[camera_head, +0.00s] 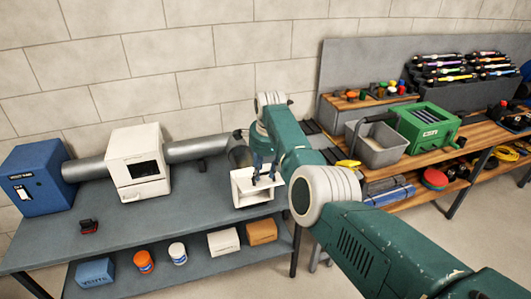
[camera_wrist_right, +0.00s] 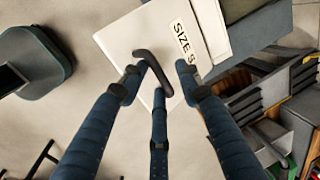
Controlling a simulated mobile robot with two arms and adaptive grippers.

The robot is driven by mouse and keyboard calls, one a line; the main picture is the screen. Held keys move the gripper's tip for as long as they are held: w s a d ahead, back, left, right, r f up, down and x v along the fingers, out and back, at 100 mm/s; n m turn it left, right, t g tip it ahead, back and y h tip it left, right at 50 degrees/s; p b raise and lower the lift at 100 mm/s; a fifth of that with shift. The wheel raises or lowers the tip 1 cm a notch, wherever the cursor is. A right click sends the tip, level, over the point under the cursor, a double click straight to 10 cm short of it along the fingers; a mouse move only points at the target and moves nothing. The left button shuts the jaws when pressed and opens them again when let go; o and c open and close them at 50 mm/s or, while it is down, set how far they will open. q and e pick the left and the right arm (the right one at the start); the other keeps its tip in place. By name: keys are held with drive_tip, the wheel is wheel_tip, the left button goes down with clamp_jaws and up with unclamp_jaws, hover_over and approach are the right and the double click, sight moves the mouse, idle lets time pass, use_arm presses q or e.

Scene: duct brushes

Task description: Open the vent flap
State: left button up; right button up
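The white vent piece (camera_head: 242,191) stands at the right end of the grey bench, at the end of the duct. In the right wrist view its white flap panel (camera_wrist_right: 127,38) carries a "SIZE S" label and a dark bent handle (camera_wrist_right: 153,70). My right gripper (camera_head: 264,172) is in front of the vent piece. In the wrist view its three fingers (camera_wrist_right: 157,82) are spread around the handle, with gaps showing; contact is unclear. My right arm hides part of the vent's surroundings. My left gripper is not in view.
A grey duct (camera_head: 198,149) runs from a blue box (camera_head: 37,178) through a white unit (camera_head: 138,170). A small red-and-black item (camera_head: 88,227) lies on the bench (camera_head: 150,218). A wooden workbench with a grey bin (camera_head: 377,147) and green machine (camera_head: 428,127) stands right.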

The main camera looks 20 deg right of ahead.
drive_tip(key=v, duration=1.1)
drive_tip(key=shift+s+r, duration=0.2)
